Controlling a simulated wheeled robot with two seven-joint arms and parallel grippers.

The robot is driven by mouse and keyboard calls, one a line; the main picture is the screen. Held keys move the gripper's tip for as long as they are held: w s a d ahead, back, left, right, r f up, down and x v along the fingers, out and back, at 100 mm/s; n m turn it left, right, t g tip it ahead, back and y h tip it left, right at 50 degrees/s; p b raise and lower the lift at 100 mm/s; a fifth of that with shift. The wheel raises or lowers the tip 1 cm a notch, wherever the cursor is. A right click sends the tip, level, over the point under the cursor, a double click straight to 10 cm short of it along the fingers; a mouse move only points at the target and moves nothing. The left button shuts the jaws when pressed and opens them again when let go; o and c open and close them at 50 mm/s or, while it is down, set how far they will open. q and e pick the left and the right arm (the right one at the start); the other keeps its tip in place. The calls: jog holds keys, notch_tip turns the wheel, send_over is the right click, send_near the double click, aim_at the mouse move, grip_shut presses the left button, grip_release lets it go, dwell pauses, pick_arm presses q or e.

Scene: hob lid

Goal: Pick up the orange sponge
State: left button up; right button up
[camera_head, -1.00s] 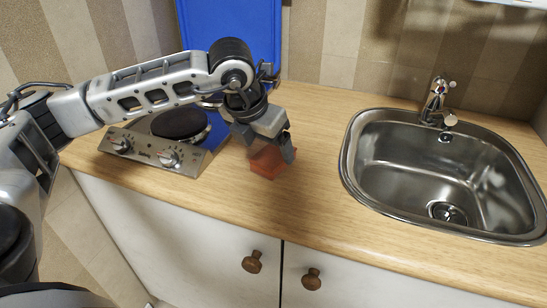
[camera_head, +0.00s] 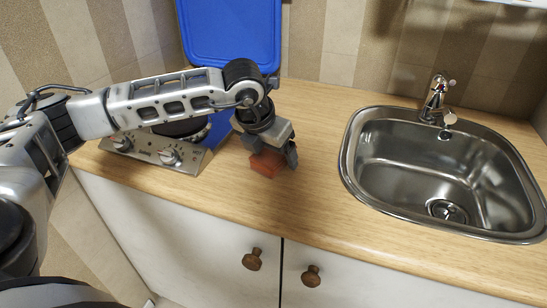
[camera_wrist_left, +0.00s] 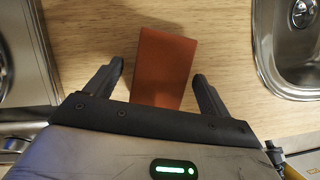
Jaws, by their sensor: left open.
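The orange sponge (camera_head: 267,164) lies on the wooden worktop between the hob and the sink, partly hidden under my left gripper in the head view. My left gripper (camera_head: 271,158) is lowered over it from above. In the left wrist view the sponge (camera_wrist_left: 162,68) shows between the two open fingers of my left gripper (camera_wrist_left: 160,85), with a gap on each side. The sponge extends forward past the fingertips. My right gripper does not show in either view.
A steel hob (camera_head: 158,152) with knobs stands left of the sponge, partly behind my arm. A blue lid (camera_head: 232,35) stands upright behind it. A steel sink (camera_head: 400,140) with a tap (camera_head: 437,100) is at the right. The worktop (camera_head: 310,185) between is clear.

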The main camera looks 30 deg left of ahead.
pick_arm(q)
jog(key=shift+f, duration=0.2)
dwell(0.5)
jog(key=c, duration=1)
jog(key=shift+c, duration=0.3)
jog(key=shift+r, duration=0.1)
